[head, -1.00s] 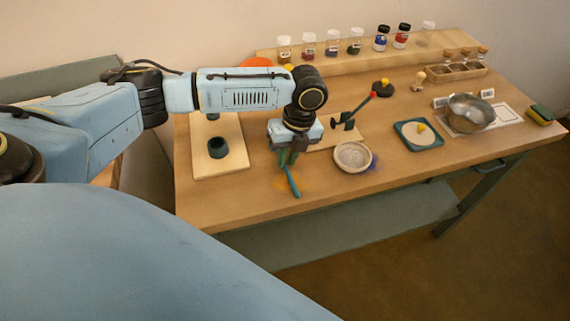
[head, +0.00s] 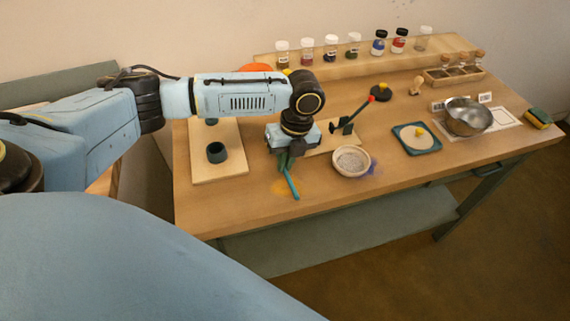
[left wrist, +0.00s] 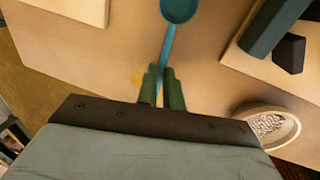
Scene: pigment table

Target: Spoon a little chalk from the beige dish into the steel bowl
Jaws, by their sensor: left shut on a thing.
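My left gripper (head: 285,162) is shut on a teal spoon (head: 292,186) and holds it over the front left part of the table. In the left wrist view the spoon's round bowl (left wrist: 179,8) points away from the green fingers (left wrist: 162,88); no chalk can be made out in it. The beige dish (head: 338,169) with pale grainy chalk stands to the right of the gripper, apart from it. The dish also shows at lower right in the left wrist view (left wrist: 296,137). The steel bowl (head: 468,117) stands at the table's right side. My right gripper is out of view.
A teal tray (head: 417,138) lies between dish and bowl. Several jars line the back shelf (head: 300,66). A dark cup (head: 217,152) sits on a board at left.

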